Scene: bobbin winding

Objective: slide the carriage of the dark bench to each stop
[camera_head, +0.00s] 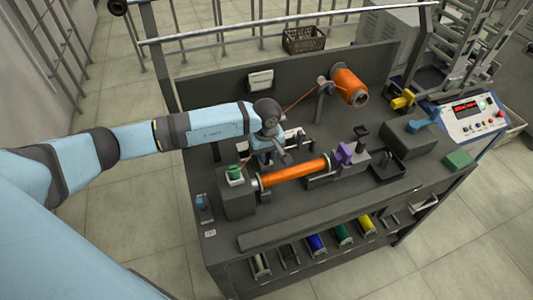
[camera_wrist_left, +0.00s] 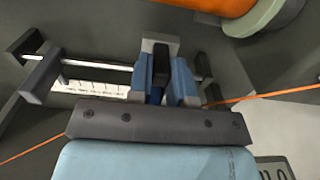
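The dark bench (camera_head: 245,90) fills the middle of the head view. My left gripper (camera_head: 270,155) is over its front left part, at the traverse rail, and hides most of the carriage there. In the left wrist view my left gripper (camera_wrist_left: 161,82) has its two blue-grey fingers on either side of the carriage's dark handle (camera_wrist_left: 161,65), apparently touching it. The light grey carriage (camera_wrist_left: 160,45) sits on a thin metal rail (camera_wrist_left: 100,64), towards one end. A white scale strip (camera_wrist_left: 95,88) with marks lies beside the rail. My right gripper is not in view.
An orange bobbin (camera_head: 295,172) lies in front of the rail, between a grey block with a green button (camera_head: 235,174) and a purple clamp (camera_head: 343,154). An orange supply spool (camera_head: 349,84) stands behind, its thread running towards the rail. A control box (camera_head: 470,112) stands right.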

